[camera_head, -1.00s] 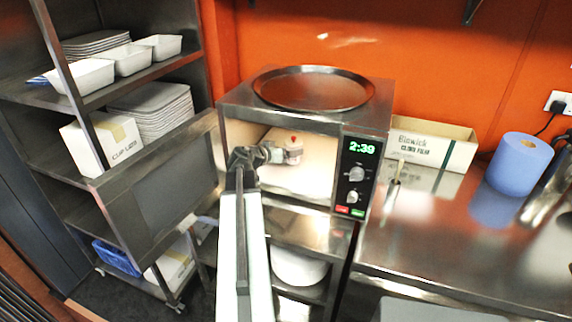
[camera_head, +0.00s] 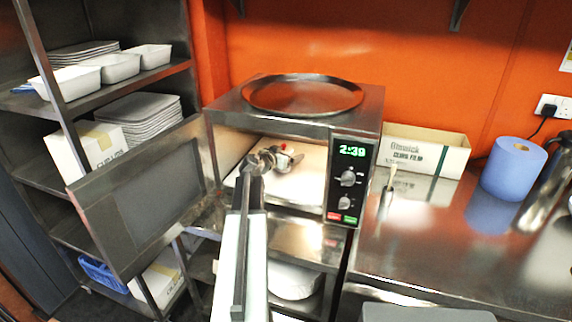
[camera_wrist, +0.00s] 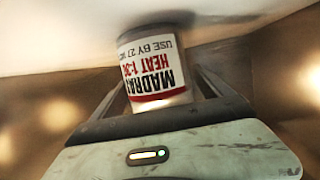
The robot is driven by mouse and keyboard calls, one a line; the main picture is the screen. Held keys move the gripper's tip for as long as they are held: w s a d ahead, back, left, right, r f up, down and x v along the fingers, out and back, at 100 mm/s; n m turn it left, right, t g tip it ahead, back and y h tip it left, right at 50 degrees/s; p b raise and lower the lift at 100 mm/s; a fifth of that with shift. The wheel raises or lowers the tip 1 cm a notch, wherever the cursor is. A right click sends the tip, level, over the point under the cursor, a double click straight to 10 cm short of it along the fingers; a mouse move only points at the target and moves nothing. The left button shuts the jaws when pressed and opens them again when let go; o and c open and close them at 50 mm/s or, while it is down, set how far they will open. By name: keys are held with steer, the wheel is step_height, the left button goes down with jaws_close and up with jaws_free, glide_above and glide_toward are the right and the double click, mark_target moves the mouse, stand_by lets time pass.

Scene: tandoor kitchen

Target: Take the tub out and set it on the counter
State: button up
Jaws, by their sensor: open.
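The tub (camera_wrist: 152,65) is a small pale container with a white and red label reading "MADRAS HEAT", upside down in the wrist view. In the head view the tub (camera_head: 290,151) is inside the open microwave (camera_head: 215,108), partly hidden by my gripper, with a red spot showing on top. My gripper (camera_head: 270,158) reaches in through the microwave's front. In the wrist view the open fingers of my gripper (camera_wrist: 165,88) lie on either side of the tub; whether they touch it I cannot tell. The steel counter (camera_head: 425,240) is right of the microwave.
The microwave door (camera_head: 145,195) hangs open to the left, beside a shelf rack (camera_head: 100,95). A round tray (camera_head: 302,95) lies on top of the microwave. A film box (camera_head: 440,155), a blue roll (camera_head: 513,167) and a flask (camera_head: 548,180) stand at the counter's back. Its middle is clear.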

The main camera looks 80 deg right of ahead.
steer(key=shift+d, duration=0.2)
steer(key=c, duration=1.8)
